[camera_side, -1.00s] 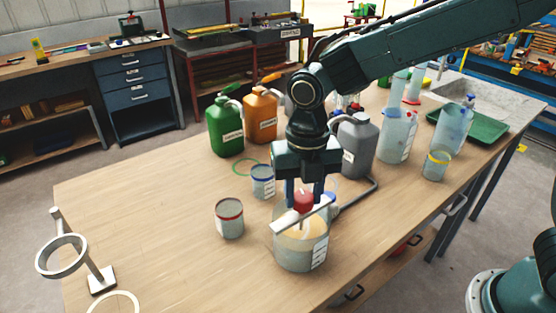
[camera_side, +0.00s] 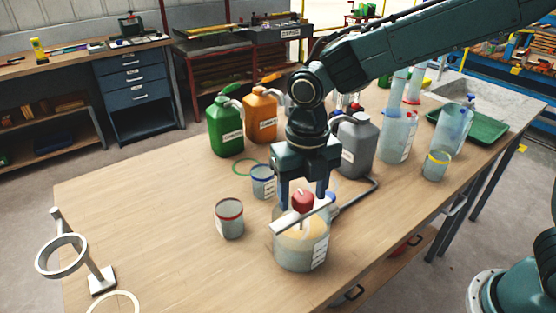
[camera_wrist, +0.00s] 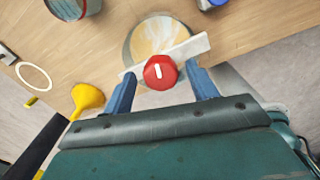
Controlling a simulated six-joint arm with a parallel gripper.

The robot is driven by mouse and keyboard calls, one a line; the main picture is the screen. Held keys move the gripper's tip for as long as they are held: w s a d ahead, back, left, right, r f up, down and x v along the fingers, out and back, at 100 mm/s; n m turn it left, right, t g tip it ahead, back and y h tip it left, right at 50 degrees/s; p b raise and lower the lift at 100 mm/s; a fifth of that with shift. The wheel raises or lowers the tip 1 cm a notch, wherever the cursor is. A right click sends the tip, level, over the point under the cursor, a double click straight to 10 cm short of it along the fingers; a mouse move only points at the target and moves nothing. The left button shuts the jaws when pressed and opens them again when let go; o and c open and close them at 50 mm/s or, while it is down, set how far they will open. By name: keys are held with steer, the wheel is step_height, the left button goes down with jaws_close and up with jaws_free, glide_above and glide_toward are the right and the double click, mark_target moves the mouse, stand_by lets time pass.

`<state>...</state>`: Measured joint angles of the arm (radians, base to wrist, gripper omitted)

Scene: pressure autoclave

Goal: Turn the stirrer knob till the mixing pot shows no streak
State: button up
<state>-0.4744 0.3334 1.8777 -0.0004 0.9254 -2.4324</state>
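The red stirrer knob (camera_side: 302,200) sits on a pale bar (camera_side: 283,219) lying across the top of the mixing pot (camera_side: 300,254). In the wrist view the knob (camera_wrist: 160,72) has a white mark pointing nearly up the picture. The pot's contents (camera_wrist: 150,38) show there as tan with paler white streaks; the bar and knob hide part of them. My gripper (camera_side: 301,197) is above the pot with its blue fingers spread. In the wrist view the fingers (camera_wrist: 160,86) stand to the left and right of the knob with gaps, holding nothing.
A red-rimmed can (camera_side: 229,220) and a blue-rimmed can (camera_side: 263,182) stand left of the pot. Green (camera_side: 225,128), orange (camera_side: 261,116) and grey (camera_side: 356,147) jugs stand behind. A ring stand (camera_side: 100,279) is at the front left. The left table top is mostly clear.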

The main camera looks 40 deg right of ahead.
mark_target(303, 196)
steer(key=shift+r, duration=0.1)
stand_by(0.3)
step_height(303, 196, up, 14)
steer(key=shift+f, duration=0.25)
stand_by(0.4)
steer(key=shift+f, duration=0.15)
stand_by(0.6)
step_height(303, 196, down, 14)
steer(key=shift+r, duration=0.2)
stand_by(0.5)
steer(key=c, duration=1)
